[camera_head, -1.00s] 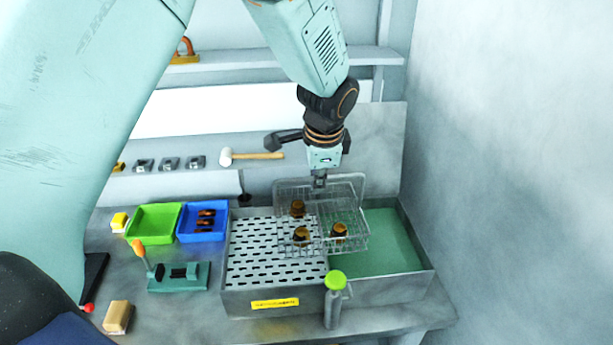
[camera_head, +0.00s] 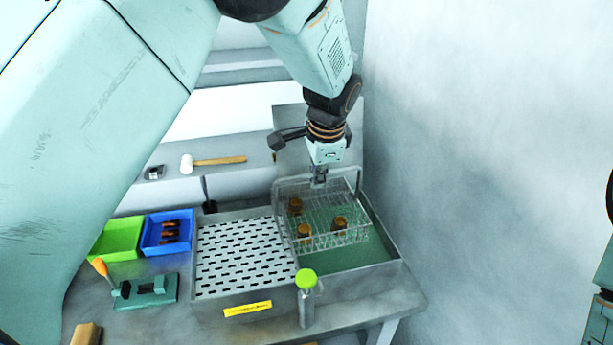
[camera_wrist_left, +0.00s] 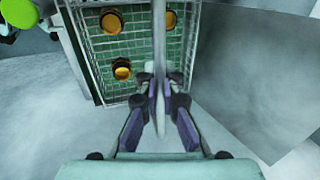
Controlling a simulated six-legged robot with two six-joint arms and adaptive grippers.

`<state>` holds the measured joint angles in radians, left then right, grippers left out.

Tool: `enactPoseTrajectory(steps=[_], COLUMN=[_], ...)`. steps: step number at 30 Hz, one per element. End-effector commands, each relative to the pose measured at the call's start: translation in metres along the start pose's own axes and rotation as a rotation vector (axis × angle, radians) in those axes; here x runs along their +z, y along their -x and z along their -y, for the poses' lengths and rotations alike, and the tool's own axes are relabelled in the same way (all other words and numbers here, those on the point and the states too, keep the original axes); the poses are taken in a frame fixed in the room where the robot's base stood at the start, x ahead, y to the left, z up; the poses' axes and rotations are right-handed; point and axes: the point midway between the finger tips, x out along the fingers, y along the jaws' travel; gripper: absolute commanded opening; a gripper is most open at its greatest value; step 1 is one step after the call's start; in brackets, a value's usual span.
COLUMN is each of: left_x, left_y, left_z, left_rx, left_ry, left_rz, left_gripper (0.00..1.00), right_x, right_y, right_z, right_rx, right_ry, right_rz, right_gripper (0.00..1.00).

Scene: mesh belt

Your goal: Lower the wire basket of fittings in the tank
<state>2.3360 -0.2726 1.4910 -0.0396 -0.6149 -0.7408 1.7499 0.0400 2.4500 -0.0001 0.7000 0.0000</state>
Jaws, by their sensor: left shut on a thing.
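The wire basket (camera_head: 322,240) hangs over the green liquid of the tank (camera_head: 345,262), at the right part of the metal basin. Three brown fittings (camera_head: 340,223) lie in it. My left gripper (camera_head: 320,181) is shut on the basket's tall handle, at the top. In the left wrist view, the gripper (camera_wrist_left: 160,97) grips the handle (camera_wrist_left: 159,45) from above, with the basket (camera_wrist_left: 142,45) and the fittings (camera_wrist_left: 122,69) beyond. The basket looks about level. I cannot tell the exact gap between its bottom and the liquid. My right gripper is out of view.
A perforated drain tray (camera_head: 245,255) lies left of the tank. A green-capped bottle (camera_head: 306,300) stands at the basin's front. Blue (camera_head: 168,231) and green (camera_head: 118,238) bins and a toggle clamp (camera_head: 145,290) are left. A wall (camera_head: 480,180) is close on the right.

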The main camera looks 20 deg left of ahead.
Motion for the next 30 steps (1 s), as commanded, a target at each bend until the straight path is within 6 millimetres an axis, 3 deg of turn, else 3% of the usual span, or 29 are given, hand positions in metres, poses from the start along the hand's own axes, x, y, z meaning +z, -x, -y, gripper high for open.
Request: enactPoseTrajectory(steps=[18,30], left_x=[-0.047,-0.050], left_y=[0.002,0.002], left_z=[-0.001,-0.001], left_rx=[-0.003,-0.003], left_ry=[-0.001,0.000], left_rz=[-0.003,-0.002], left_gripper=[0.00,0.00], right_x=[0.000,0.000], right_y=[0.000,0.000], right_z=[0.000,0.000], right_rx=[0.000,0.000], right_ry=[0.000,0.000], right_rz=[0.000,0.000], right_gripper=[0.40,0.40])
